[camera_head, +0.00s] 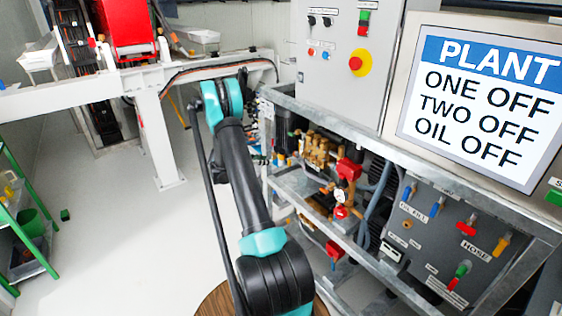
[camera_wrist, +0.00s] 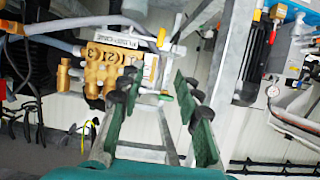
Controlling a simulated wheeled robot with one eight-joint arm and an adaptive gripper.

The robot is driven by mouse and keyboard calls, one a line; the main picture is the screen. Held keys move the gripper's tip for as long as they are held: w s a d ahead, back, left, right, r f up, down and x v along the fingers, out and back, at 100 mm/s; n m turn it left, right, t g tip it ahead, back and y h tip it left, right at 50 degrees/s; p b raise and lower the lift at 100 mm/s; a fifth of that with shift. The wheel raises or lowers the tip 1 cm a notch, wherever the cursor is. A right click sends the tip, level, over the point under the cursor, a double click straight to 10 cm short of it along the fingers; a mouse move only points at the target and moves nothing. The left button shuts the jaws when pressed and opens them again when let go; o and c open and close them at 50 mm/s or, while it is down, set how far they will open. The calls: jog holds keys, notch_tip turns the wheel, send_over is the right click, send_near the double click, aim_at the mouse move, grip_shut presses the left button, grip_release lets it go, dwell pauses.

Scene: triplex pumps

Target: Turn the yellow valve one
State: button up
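My gripper (camera_wrist: 157,84) is open and empty, with its two green fingers apart. In the wrist view, a brass pump block (camera_wrist: 106,66) lies beyond the left fingertip. A small yellow part (camera_wrist: 161,38) stands beyond the gap between the fingers, near a white label. I cannot tell whether it is the handle of yellow valve one. In the head view, a yellow-orange handle (camera_head: 502,245) sits on the grey panel at the right, by the HOSE label. In that view my arm reaches to the pump frame's far left end; my fingers are hard to make out.
The metal pump frame (camera_head: 385,138) has rails around the pumps. The screen (camera_head: 484,100) reads ONE OFF, TWO OFF, OIL OFF. A control box (camera_head: 343,75) has a red stop button. A green rack (camera_head: 25,262) stands left. The floor (camera_head: 110,240) between is clear.

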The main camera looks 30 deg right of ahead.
aim_at(290, 160)
jog(key=x, duration=1.7)
jog(key=shift+f, duration=0.1)
jog(key=shift+c, duration=0.2)
grip_shut()
